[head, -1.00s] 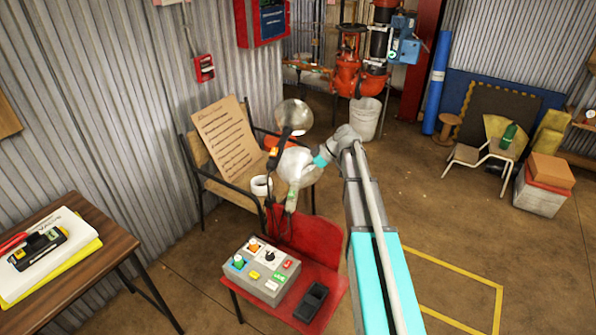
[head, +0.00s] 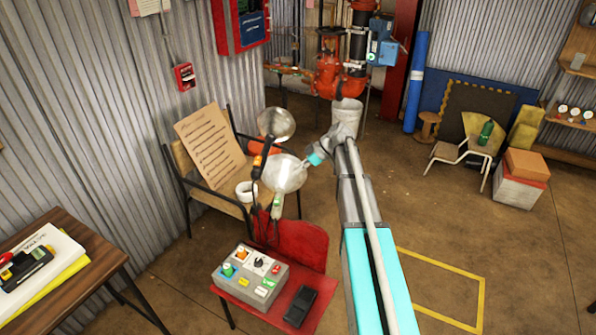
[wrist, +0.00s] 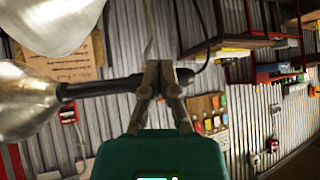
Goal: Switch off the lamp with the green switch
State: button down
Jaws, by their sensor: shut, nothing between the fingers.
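A grey control box (head: 250,281) on the red chair has a green switch knob (head: 227,270), an orange one, a black knob and several small coloured buttons. Two reflector lamps hang above the chair. The upper lamp (head: 276,124) has a black and orange handle. The lower lamp (head: 284,174) has a pale greenish handle. My gripper (head: 304,165) is beside the lower lamp's reflector, well above the box. In the wrist view my gripper (wrist: 158,70) is shut and empty, with a dark lamp handle (wrist: 100,87) behind it; contact cannot be told. The box is not clearly visible there.
The red chair (head: 302,245) also carries a black device (head: 300,306). A wooden chair (head: 212,182) with a paper sheet and a white tape roll stands behind. A table (head: 75,290) is at the left. Open floor lies to the right.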

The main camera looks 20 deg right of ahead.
jog(key=shift+s, duration=0.1)
jog(key=shift+s+r+g, duration=0.35)
jog(key=shift+s+g, duration=0.05)
jog(key=shift+s, duration=0.25)
jog(key=shift+f, duration=0.1)
jog(key=b, duration=0.7)
send_over(275, 202)
jog(key=d, duration=0.2)
jog(key=f, duration=0.7)
jog(key=shift+w+d+f, duration=0.15)
jog(key=shift+w+f, duration=0.05)
jog(key=shift+w, duration=0.15)
jog(key=shift+s+f+b, duration=0.2)
jog(key=shift+f+b, duration=0.65)
jog(key=shift+b, duration=0.05)
jog(key=shift+s+f+b, duration=0.15)
jog(key=shift+f+b, duration=0.7)
